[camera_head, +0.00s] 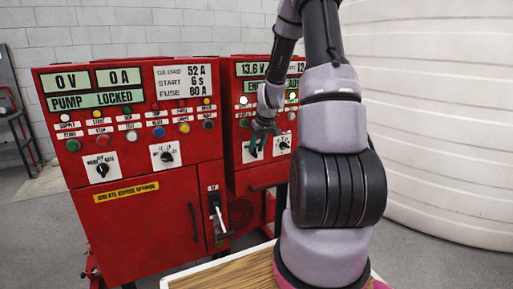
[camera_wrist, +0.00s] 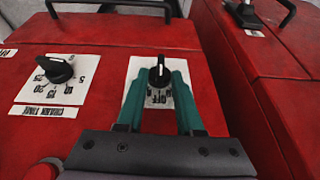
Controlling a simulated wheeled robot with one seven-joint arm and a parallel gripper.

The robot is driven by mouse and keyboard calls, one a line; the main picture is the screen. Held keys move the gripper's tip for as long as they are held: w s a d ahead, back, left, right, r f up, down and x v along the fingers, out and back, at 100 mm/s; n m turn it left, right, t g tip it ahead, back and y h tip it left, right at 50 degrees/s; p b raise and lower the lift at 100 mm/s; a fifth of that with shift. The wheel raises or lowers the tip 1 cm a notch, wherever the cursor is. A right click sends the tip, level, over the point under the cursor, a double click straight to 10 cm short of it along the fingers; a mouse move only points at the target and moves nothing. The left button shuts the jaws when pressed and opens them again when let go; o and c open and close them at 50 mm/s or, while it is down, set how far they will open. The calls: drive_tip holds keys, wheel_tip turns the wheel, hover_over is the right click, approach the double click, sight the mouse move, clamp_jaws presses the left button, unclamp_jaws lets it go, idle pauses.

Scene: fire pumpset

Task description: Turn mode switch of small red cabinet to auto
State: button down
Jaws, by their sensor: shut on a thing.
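The small red cabinet (camera_head: 250,183) stands right of a larger red cabinet in the head view, with my arm partly in front of it. Its mode switch, a black knob on a white plate, shows in the wrist view (camera_wrist: 159,75) with "OFF" lettering beside it. The knob's white line points toward the top of that picture. My gripper (camera_wrist: 159,80) has its two teal fingers on either side of this knob, shut on it. In the head view my gripper (camera_head: 263,132) is at the cabinet's front, largely covering the switch.
A crank time knob (camera_wrist: 56,69) sits left of the mode switch in the wrist view. The larger red cabinet (camera_head: 138,220) carries buttons and two knobs. A wooden-topped surface (camera_head: 235,275) lies below. A big white tank (camera_head: 430,120) fills the right side.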

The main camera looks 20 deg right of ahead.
drive_tip(key=shift+d, duration=0.2)
drive_tip(key=shift+d+f+m+y, duration=0.15)
drive_tip(key=shift+d+m+y, duration=0.15)
drive_tip(key=shift+y, duration=1.05)
drive_tip(key=shift+d+f+m+y, duration=0.2)
drive_tip(key=shift+d+m+y, duration=0.05)
drive_tip(key=shift+y, duration=1.05)
drive_tip(key=shift+d+f+m+y, duration=0.15)
drive_tip(key=shift+d+m+y, duration=0.15)
drive_tip(key=shift+y, duration=1.05)
drive_tip(key=c, duration=0.9)
unclamp_jaws()
drive_tip(key=v, duration=1)
drive_tip(key=shift+s+d+r, duration=0.15)
drive_tip(key=shift+s+d, duration=0.05)
drive_tip(key=shift+d, duration=0.2)
